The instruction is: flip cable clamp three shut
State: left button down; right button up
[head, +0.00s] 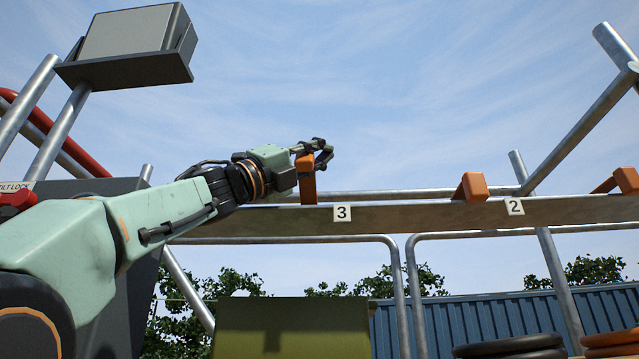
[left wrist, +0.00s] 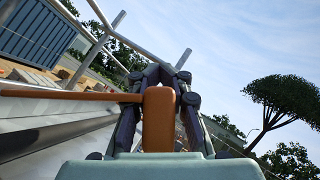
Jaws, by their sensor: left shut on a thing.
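Cable clamp three (head: 307,182) is an orange lever on the rail beside the label "3" (head: 342,213). It stands roughly upright in the head view. My left gripper (head: 318,150) is at the lever's upper end, with its fingers shut on it. In the left wrist view the orange lever (left wrist: 158,118) sits between the two dark fingers of the left gripper (left wrist: 160,85). Part of the lever is hidden by the gripper. My right gripper is in neither view.
Another orange clamp (head: 471,187) stands on the rail near the label "2" (head: 514,206), and one more (head: 627,180) is at the right edge. A grey box (head: 125,35) on posts is at upper left. Metal tubes (head: 405,270) and an olive panel (head: 290,327) are below the rail.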

aim_at(295, 164)
pick_arm(q)
jog(key=shift+d, duration=0.1)
jog(key=c, duration=1.2)
grip_release()
jog(key=shift+v, duration=1.65)
jog(key=v, duration=0.4)
